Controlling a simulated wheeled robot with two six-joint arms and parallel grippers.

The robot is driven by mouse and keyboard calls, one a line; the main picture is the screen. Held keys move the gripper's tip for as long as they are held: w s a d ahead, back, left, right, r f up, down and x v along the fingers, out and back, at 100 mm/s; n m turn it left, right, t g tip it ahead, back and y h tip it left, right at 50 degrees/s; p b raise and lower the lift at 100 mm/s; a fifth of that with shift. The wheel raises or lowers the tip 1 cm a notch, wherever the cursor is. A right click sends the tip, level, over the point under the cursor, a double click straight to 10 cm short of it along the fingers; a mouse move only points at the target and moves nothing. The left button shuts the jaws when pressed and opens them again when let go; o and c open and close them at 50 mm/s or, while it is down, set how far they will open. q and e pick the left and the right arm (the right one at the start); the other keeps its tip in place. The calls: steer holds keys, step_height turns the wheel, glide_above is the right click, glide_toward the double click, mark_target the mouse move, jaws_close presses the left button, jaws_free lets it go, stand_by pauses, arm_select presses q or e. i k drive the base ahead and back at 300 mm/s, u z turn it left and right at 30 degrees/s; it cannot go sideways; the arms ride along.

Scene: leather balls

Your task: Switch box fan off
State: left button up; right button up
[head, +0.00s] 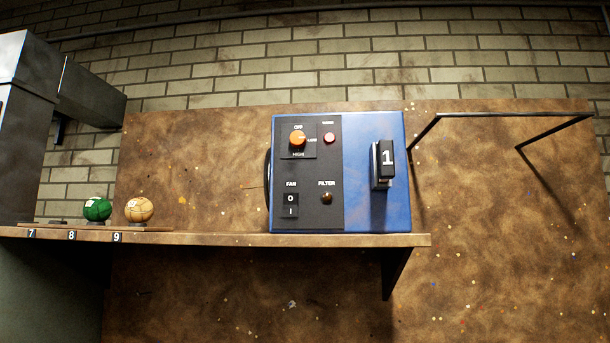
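A blue box (360,215) with a dark control panel (310,220) stands on a shelf in the middle of the head view. The panel's lower left has a small black rocker switch (290,205) under the label FAN, marked O at the top and I at the bottom. I cannot tell which side is pressed. A small dark amber knob or lamp (327,197) sits under FILTER. Neither gripper is in view.
A black lever marked 1 (386,158) sticks out of the box's right side. A green ball (97,209) and a tan ball (139,209) rest on the shelf (220,240) at left, near a grey metal structure (25,130). A thin black frame (510,117) juts out at right.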

mark_target(291, 200)
steer(key=u, duration=2.25)
steer(key=k, duration=0.65)
steer(key=z, duration=1.5)
